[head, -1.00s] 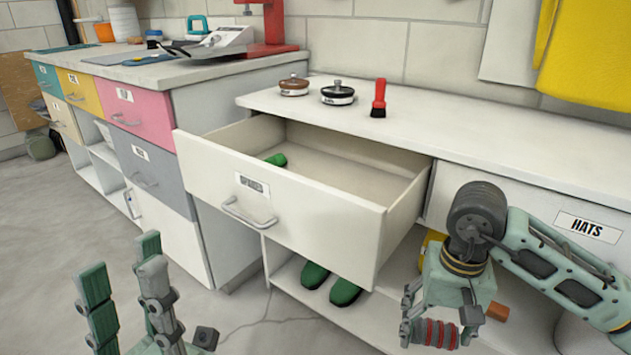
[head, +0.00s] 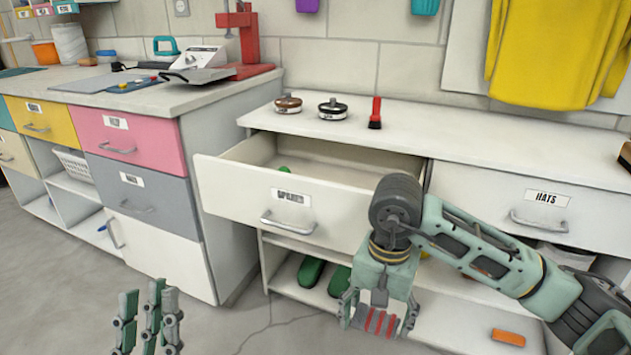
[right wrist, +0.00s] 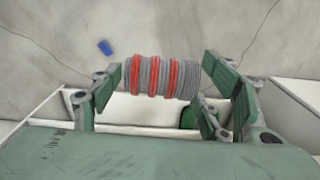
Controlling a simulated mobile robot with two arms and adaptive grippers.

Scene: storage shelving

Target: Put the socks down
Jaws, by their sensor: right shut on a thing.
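The socks (head: 374,321) are a rolled bundle with grey and red stripes. My right gripper (head: 380,312) is shut on them, in front of the open drawer and above the lower shelf level. In the right wrist view the socks (right wrist: 158,77) lie crosswise between the fingers, with floor behind them. My left gripper (head: 149,305) is low at the left over the floor, its fingers apart and empty.
A white drawer (head: 240,198) stands pulled out; a small green item (head: 284,169) shows inside. Green shoes (head: 311,271) and an orange block (head: 508,338) lie on the lower shelf. The HATS drawer (head: 500,196) is shut. Two round tins and a red brush (head: 375,113) stand on the counter.

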